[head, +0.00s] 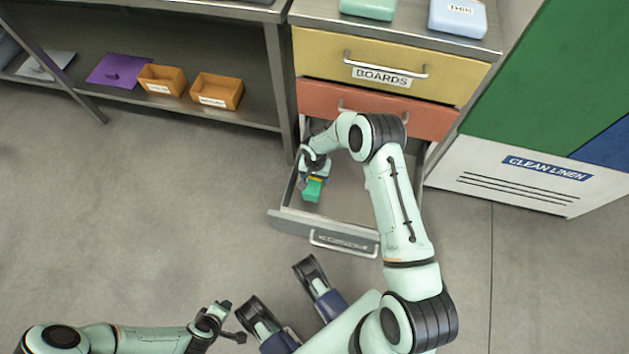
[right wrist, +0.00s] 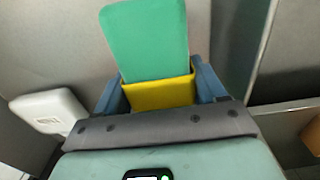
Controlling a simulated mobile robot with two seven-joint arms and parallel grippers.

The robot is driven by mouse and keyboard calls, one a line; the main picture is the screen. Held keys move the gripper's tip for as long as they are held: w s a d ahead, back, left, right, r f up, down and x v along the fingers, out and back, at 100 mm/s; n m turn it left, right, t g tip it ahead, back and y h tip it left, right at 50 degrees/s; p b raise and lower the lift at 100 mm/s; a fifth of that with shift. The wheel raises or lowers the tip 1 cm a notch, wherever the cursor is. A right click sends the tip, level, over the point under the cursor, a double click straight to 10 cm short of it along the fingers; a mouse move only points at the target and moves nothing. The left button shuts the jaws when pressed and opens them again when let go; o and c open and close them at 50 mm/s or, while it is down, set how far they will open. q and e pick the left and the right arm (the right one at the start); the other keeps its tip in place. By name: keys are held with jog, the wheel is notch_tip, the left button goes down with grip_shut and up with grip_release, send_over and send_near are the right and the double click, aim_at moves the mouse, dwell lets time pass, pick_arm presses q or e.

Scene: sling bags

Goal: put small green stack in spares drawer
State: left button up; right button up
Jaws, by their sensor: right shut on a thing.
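The small green stack (head: 313,190) is in my right gripper (head: 316,176), inside the outline of the open bottom drawer (head: 287,219). In the right wrist view the stack shows a green block (right wrist: 147,40) and a yellow part (right wrist: 158,93) between the blue fingers. I cannot tell whether the stack touches the drawer floor. My left gripper (head: 231,322) is open and empty over the floor, away from the drawer.
Above the open drawer are a closed red drawer (head: 432,121) and a yellow drawer (head: 320,55) labelled BOARDS. A shelf at left holds two orange bins (head: 217,91) and a purple item (head: 118,69). A CLEAN LINEN cabinet (head: 520,185) stands at right.

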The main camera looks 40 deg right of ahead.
aim_at(315, 181)
notch_tip(315, 181, down, 3)
jog(key=shift+f+b, duration=0.1)
jog(key=shift+b, duration=0.25)
pick_arm(q)
jog(key=shift+w+a+f, duration=0.35)
jog(key=shift+w+f, duration=0.1)
jog(key=shift+w, duration=0.05)
jog(key=shift+s, duration=0.1)
pick_arm(e)
jog(key=shift+f, duration=0.1)
jog(key=o, duration=1.3)
pick_arm(q)
jog(key=shift+s+f, duration=0.2)
jog(key=shift+f, duration=0.05)
pick_arm(e)
jog(key=shift+r, duration=0.25)
pick_arm(q)
jog(key=shift+g+h, duration=0.3)
jog(key=shift+g, duration=0.3)
jog(key=s+d+r+p, duration=0.1)
jog(key=s, duration=0.1)
jog(key=s+d+r+p, duration=0.1)
jog(key=r+p, duration=0.1)
jog(key=shift+s+d+r, duration=0.2)
jog(key=shift+s+r, duration=0.1)
jog(key=shift+s, duration=0.05)
pick_arm(e)
notch_tip(315, 181, up, 12)
jog(key=shift+f, duration=0.1)
